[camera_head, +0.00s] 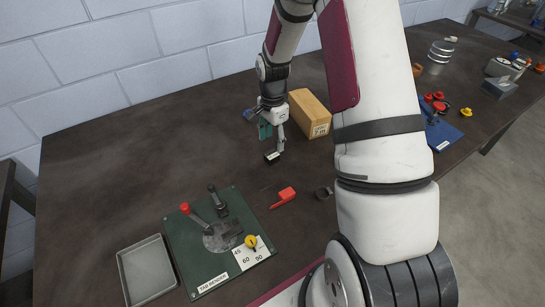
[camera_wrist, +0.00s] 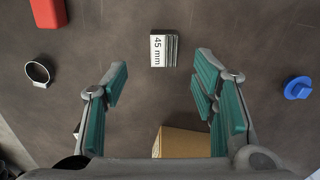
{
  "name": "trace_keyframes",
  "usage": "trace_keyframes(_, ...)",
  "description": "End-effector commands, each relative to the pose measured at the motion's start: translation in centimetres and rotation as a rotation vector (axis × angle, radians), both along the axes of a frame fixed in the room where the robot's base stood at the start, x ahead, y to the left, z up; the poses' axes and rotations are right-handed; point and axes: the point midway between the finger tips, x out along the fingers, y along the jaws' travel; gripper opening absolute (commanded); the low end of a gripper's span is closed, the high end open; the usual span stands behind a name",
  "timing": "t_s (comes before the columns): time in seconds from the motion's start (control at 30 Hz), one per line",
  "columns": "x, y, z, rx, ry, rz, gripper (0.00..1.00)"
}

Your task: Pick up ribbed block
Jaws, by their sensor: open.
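The ribbed block (camera_wrist: 164,48) is small, with a white "45 mm" label and dark ridges along one side. It lies on the dark table beyond my fingertips in the wrist view, centred between the two fingers. In the head view the block (camera_head: 272,157) shows just below my gripper (camera_head: 273,138), partly hidden by it. My gripper (camera_wrist: 160,88) is open with teal pads wide apart and nothing between them. I see no contact with the block.
A wooden box (camera_head: 310,113) stands close beside my gripper. A red-handled tool (camera_head: 284,197), a dark ring (camera_head: 324,192) and a blue knob (camera_wrist: 298,88) lie around. The green tab bender (camera_head: 222,240) and an empty grey tray (camera_head: 147,270) are at the front. The table's left part is clear.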

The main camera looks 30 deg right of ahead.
Motion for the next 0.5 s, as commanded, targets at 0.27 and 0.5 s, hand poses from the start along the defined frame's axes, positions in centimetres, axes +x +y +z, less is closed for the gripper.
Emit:
trace_keyframes(0.27, 0.0, 0.0, -2.0, 0.001, 0.0, 0.001, 0.53)
trace_keyframes(0.5, 0.4, 0.1, -4.7, 0.002, 0.001, 0.001, 0.53)
